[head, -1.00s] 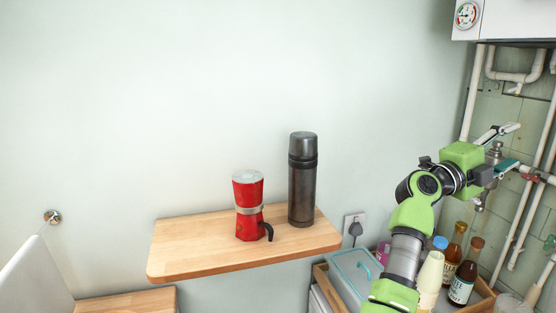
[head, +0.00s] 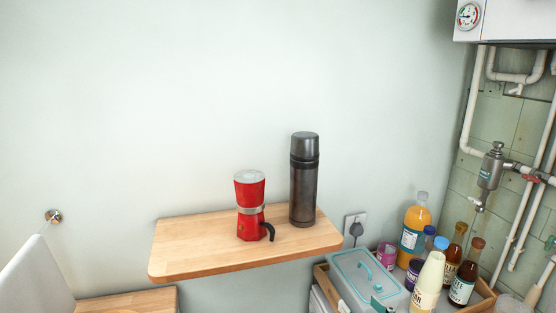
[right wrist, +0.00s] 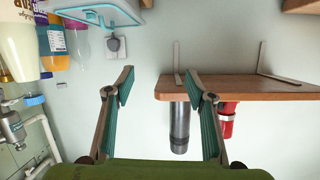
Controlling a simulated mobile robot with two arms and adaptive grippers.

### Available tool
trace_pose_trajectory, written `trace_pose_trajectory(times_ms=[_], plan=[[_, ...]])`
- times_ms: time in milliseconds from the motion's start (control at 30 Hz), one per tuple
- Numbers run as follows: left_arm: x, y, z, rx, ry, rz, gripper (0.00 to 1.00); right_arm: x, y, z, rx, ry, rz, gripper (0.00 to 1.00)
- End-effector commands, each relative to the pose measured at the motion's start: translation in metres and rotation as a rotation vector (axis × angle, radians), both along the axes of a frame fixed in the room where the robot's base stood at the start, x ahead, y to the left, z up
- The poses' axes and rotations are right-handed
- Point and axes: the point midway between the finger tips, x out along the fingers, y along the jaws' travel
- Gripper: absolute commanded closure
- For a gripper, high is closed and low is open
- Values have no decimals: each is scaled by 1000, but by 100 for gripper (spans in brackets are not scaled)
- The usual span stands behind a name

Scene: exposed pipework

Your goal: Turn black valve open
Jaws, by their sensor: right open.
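No black valve can be made out in either view. In the head view, the pipework at the right holds a grey metal fitting (head: 490,168) with a tap-like spout below it, and a red valve handle (head: 531,179) on the pipe beside it. A teal handle (head: 550,243) sits lower at the right edge. My right gripper (right wrist: 163,85) is open and empty in the right wrist view, its two fingers wide apart. The metal fitting also shows at the left of the wrist view (right wrist: 12,129). My left gripper is out of sight.
A wooden shelf (head: 190,255) carries a red moka pot (head: 250,205) and a dark flask (head: 303,180). Below right, a lidded box (head: 365,275) and several bottles stand in a wooden tray. A white boiler (head: 515,20) hangs above the pipes. The wall above the shelf is clear.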

Motion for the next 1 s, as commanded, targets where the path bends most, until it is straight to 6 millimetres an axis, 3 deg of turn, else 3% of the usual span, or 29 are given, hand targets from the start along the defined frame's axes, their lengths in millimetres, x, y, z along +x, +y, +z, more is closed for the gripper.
trace_pose_trajectory(times_ms=[33,100,200,300,500,700,1000], plan=[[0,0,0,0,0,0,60,-28,5,-32,-38,104,19,50],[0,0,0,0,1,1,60,-66,9,-68,-81,245,37,50],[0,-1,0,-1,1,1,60,-119,9,-108,-135,420,46,50],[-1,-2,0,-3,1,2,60,-164,6,-134,-177,557,46,50],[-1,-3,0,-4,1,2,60,-237,-3,-162,-238,762,31,50],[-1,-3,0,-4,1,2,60,-300,-14,-174,-289,928,7,50],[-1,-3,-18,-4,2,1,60,-287,-12,-266,-292,962,11,50]])
